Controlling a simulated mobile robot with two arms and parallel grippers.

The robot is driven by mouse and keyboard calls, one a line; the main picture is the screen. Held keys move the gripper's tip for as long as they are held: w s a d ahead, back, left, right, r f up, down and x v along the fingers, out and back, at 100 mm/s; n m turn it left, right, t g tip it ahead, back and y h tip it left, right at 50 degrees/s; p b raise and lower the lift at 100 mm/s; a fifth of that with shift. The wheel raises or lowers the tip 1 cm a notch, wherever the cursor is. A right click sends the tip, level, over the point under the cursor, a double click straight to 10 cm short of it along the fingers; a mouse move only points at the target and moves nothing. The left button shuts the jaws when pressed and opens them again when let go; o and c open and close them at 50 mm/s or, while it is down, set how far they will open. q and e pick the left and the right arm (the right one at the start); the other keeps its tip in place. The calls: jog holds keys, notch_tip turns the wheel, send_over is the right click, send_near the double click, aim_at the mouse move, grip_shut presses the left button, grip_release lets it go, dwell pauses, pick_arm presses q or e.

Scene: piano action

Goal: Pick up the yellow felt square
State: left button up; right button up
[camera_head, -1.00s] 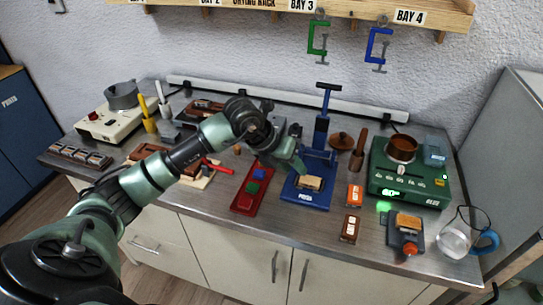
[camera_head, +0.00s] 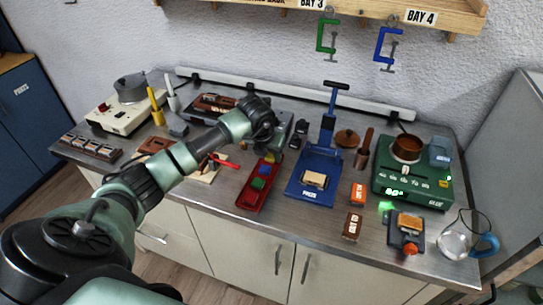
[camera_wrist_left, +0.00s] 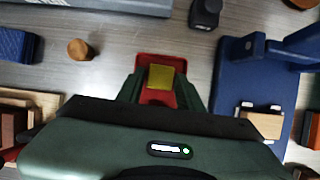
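The yellow felt square (camera_wrist_left: 160,77) lies at the far end of a narrow red tray (camera_head: 247,200). In the head view only a sliver of the square (camera_head: 270,158) shows below my gripper. A blue felt square (camera_head: 264,169) and a green one (camera_head: 258,183) lie nearer the front of the tray. My left gripper (camera_head: 274,150) is over the tray's far end. In the left wrist view its two fingers (camera_wrist_left: 162,88) are apart, one on each side of the yellow square, with no contact visible. Its height above the tray is hard to tell. My right gripper is out of view.
A blue press (camera_head: 311,192) with a wooden block stands close right of the tray. A red-handled tool (camera_head: 224,163) lies to the left. A round wooden knob (camera_wrist_left: 79,49) is left of the fingers. The green glue heater (camera_head: 410,182) stands farther right.

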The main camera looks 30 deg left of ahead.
pick_arm(q)
grip_shut()
jog(key=shift+r, duration=0.1)
